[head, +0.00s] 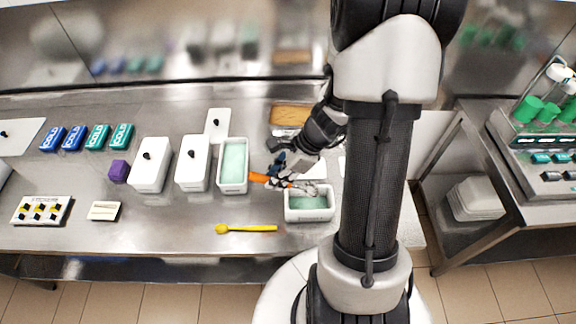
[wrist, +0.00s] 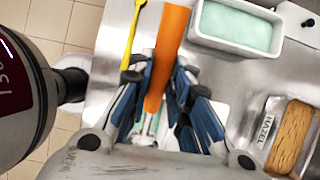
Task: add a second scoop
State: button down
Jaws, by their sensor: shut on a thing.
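My gripper (head: 283,177) is shut on the orange handle (head: 259,178) of a scoop. The handle also shows in the wrist view (wrist: 168,50), between the blue fingers (wrist: 160,95). The scoop's metal end (head: 305,189) is over the back part of a small white container (head: 310,216) with mint-green content. I cannot tell whether it touches the content. The open white tub (head: 233,190) of smooth mint-green content stands to the left of my gripper. It also shows at the top of the wrist view (wrist: 236,44). The small container is mostly hidden by my gripper in the wrist view.
A yellow spoon (head: 245,228) lies near the front edge. Two lidded white tubs (head: 150,170) (head: 192,165) and a loose lid (head: 217,124) are to the left. A brown-filled tub labelled HAZEL (wrist: 290,140) stands behind my gripper. The front left counter has free room.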

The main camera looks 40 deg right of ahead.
jog(key=f+h+p, duration=0.1)
jog(key=a+g+h+p, duration=0.1)
jog(key=p, duration=0.1)
jog(key=shift+w+a+f, duration=0.15)
jog(key=shift+w+f, duration=0.2)
jog(key=p, duration=0.2)
jog(key=f+g+h+p, duration=0.1)
jog(key=p, duration=0.1)
jog(key=f+p, duration=0.1)
jog(key=p, duration=0.1)
jog(key=shift+w+a+h, duration=0.25)
jog(key=shift+a+h, duration=0.05)
jog(key=shift+a, duration=0.05)
jog(key=shift+w+r+p, duration=0.1)
jog(key=shift+r+p, duration=0.5)
jog(key=shift+r, duration=0.05)
jog(key=shift+r+p, duration=0.4)
jog(key=shift+r, duration=0.05)
